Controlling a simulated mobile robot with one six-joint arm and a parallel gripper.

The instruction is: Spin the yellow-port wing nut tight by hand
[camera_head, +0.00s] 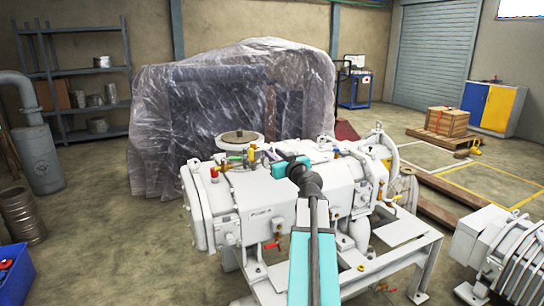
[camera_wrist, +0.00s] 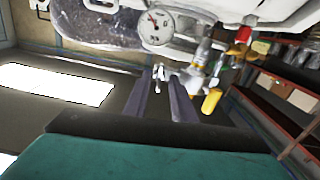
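My gripper (camera_wrist: 161,78) shows two dark fingers with a gap between them in the wrist view. A small silver piece, which looks like a wing nut (camera_wrist: 158,74), sits at the fingertips, seen between them; I cannot tell whether the fingers touch it. A yellow capped part (camera_wrist: 211,101) hangs to the right of the fingers, beside brass and silver fittings. In the head view my gripper (camera_head: 270,156) reaches over the top of the white pump (camera_head: 262,205), close to a yellow fitting (camera_head: 252,148). The wing nut is too small to make out there.
A round gauge (camera_wrist: 155,27) and a red-capped fitting (camera_wrist: 243,35) are close to the fingers. A plastic-wrapped machine (camera_head: 235,100) stands behind the pump. Another white machine (camera_head: 505,255) is at right.

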